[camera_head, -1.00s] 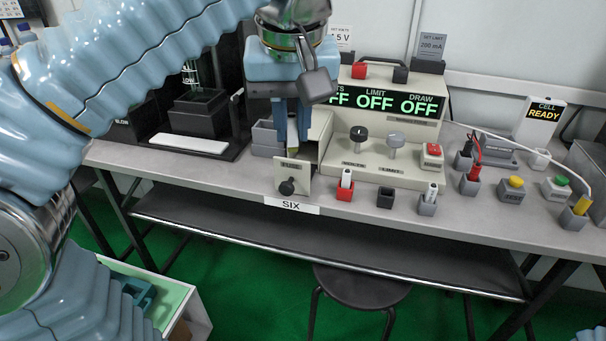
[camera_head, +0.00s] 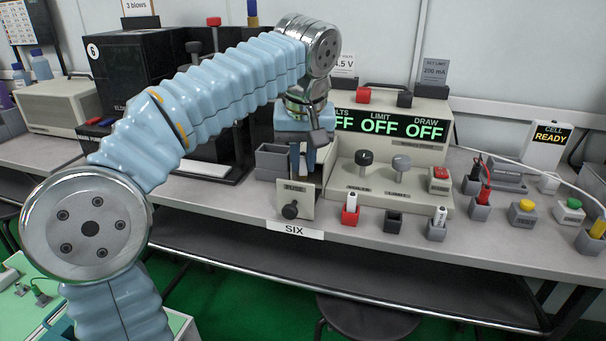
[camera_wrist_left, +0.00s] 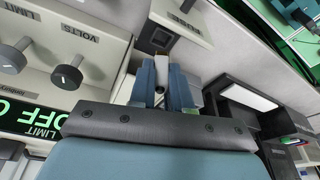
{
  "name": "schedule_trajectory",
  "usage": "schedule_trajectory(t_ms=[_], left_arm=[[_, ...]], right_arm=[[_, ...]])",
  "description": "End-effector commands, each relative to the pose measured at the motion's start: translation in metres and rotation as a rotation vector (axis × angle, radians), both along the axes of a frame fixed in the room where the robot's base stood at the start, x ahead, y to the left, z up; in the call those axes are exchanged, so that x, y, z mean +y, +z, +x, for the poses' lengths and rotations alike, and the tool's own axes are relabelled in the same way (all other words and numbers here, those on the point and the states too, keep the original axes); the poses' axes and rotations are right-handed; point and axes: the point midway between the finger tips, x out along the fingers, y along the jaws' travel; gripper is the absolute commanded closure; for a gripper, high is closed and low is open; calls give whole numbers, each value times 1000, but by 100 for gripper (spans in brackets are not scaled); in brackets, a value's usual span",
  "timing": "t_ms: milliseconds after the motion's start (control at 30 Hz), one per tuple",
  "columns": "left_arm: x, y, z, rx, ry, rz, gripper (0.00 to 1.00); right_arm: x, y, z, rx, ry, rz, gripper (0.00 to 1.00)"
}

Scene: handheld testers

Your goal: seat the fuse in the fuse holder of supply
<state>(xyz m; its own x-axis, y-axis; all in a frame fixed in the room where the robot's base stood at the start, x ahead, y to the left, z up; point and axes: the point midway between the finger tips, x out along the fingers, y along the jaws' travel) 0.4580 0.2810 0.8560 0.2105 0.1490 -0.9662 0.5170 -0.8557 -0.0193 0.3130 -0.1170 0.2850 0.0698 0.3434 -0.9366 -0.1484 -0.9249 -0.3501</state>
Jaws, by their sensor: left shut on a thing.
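The supply (camera_head: 392,155) is a beige console with a green OFF display and two knobs, right of my left gripper. Its fuse holder is at its left end, behind the FUSE panel (camera_head: 294,199), which has a black knob. My left gripper (camera_head: 302,170) points down just behind that panel. In the left wrist view, the fingers (camera_wrist_left: 162,88) are shut on a small pale piece, seemingly the fuse (camera_wrist_left: 161,66), close to the dark square opening (camera_wrist_left: 160,40) beside the FUSE panel (camera_wrist_left: 187,18). Whether the fuse is inside the opening cannot be told. My right gripper is out of view.
Red (camera_head: 350,215), black (camera_head: 393,222) and grey (camera_head: 437,229) holders stand in front of the supply. Buttons and probe holders are further right. A black apparatus (camera_head: 138,77) is at the back left.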

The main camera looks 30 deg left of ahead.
Motion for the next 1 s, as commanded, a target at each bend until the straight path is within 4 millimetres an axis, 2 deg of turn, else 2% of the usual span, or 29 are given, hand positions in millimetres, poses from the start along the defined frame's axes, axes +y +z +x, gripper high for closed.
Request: schedule_trajectory(t_ms=[100,167,533,567,700,1000], left_arm=[[1,-24,0,3,2,1,100],[1,-31,0,2,1,1,100],[0,-35,1,0,-1,0,100],[0,-35,1,0,0,0,79],[0,-34,1,1,0,-1,58],[0,-32,1,1,0,-1,57]], right_arm=[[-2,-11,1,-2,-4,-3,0],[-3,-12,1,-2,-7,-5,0],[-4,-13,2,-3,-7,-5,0],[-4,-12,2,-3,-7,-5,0],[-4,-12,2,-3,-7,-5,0],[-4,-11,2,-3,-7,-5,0]])
